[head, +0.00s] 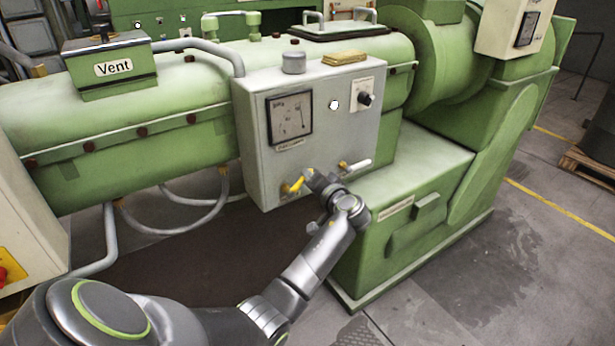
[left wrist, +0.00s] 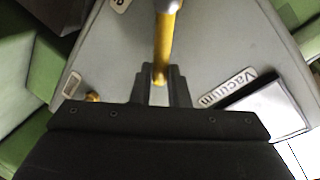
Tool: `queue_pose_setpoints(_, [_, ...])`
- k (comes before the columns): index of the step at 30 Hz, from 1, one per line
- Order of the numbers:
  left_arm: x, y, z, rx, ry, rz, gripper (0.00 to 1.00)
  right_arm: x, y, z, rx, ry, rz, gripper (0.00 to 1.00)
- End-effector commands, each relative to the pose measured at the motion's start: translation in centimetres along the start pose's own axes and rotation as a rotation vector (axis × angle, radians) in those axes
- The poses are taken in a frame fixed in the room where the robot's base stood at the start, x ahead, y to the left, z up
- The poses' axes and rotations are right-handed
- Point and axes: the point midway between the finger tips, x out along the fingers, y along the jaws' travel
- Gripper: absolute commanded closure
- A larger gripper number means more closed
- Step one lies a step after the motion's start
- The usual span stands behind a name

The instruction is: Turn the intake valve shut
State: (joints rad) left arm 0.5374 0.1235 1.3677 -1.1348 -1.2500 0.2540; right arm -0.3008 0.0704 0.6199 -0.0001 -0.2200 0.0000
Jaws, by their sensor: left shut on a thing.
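A grey control box (head: 305,155) on the green machine carries a yellow valve lever (head: 293,186) low on its front. My left gripper (head: 312,180) is at the box's lower front, beside the visible end of this lever. In the left wrist view the yellow lever (left wrist: 165,45) runs down between the fingertips of my left gripper (left wrist: 160,88), which is shut on it. A second valve handle (head: 357,166), pale grey, sits just right of the gripper. No readable label tells which one is the intake valve. My right gripper is in neither view.
A gauge (head: 290,118) with a "Vacuum" label and a black knob (head: 366,98) are on the box above the levers. A green machine base (head: 400,215) juts out right of my forearm. Hoses (head: 185,230) hang at left. The floor at right is open.

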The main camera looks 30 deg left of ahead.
Motion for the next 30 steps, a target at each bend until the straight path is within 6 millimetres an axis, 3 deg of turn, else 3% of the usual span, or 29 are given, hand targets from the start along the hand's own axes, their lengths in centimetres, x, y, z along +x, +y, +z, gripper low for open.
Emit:
queue_pose_setpoints(15, [0.6,3.0,0.4,0.445,-0.086,-0.001,1.0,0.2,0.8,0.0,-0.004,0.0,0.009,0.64])
queue_pose_setpoints(30, [0.9,4.1,1.0,0.634,-0.125,-0.002,1.0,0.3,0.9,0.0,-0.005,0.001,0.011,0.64])
